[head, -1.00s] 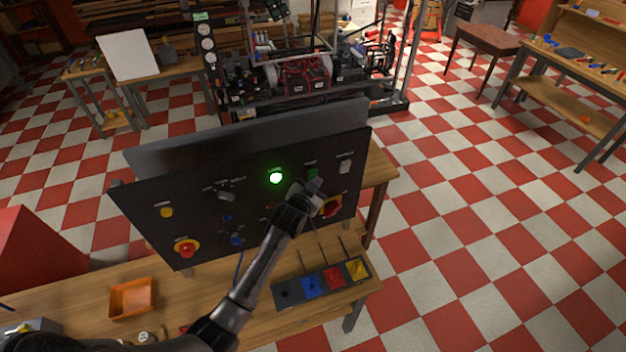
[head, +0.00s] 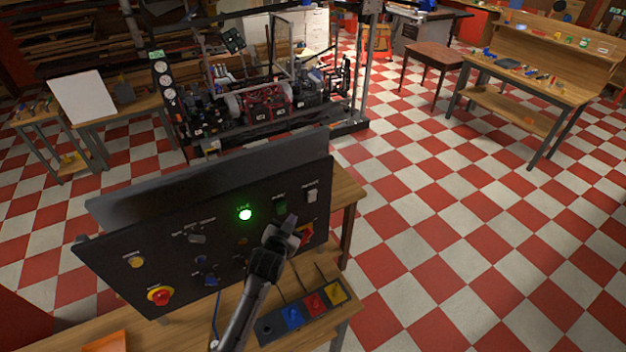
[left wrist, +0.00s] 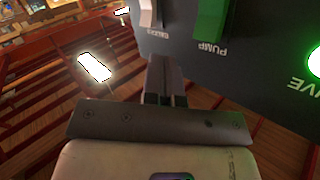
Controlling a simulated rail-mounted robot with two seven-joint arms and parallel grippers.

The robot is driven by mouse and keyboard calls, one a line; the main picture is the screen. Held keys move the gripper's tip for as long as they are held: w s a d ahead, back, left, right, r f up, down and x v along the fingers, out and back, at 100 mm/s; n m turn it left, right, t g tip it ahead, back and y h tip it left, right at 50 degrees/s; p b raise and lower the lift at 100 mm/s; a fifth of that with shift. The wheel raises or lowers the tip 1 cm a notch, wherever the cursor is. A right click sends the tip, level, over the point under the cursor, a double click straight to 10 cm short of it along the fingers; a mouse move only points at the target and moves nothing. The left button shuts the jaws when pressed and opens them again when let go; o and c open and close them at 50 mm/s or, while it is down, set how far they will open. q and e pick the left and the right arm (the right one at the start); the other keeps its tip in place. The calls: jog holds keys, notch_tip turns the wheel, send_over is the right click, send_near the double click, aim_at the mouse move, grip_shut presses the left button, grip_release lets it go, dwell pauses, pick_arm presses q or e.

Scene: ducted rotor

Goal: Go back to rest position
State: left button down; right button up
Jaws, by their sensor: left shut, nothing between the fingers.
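A green lamp (head: 245,214) glows on the panel and also shows in the left wrist view (left wrist: 315,62). Whether the fingers touch the panel cannot be told. My right gripper is not in view.
The panel stands on a wooden bench (head: 346,193). A strip with blue, red and yellow blocks (head: 315,304) lies below the gripper, and an orange tray (head: 105,342) is at front left. A rotor rig (head: 265,105) stands behind. Checkered floor (head: 440,230) is open to the right.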

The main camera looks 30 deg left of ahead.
pick_arm(q)
jog(key=s+d+r+g+h, duration=0.15)
jog(key=s+d+g, duration=0.3)
jog(key=s, duration=0.45)
jog(key=s+d+g+h, duration=0.25)
jog(key=s+d, duration=0.35)
jog(key=s, duration=0.3)
jog(key=s+d+f+g, duration=0.1)
jog(key=s+f, duration=0.2)
jog(key=s, duration=0.3)
jog(key=s+d+f+m+g, duration=0.1)
jog(key=s+d+f+g, duration=0.1)
jog(key=s, duration=0.5)
jog(key=s+d+f+g, duration=0.1)
jog(key=s+f+g, duration=0.1)
jog(key=s+f, duration=0.2)
jog(key=shift+s+d+h, duration=0.15)
jog(key=shift+s+h, duration=0.15)
jog(key=shift+s, duration=0.95)
jog(key=shift+f, duration=0.1)
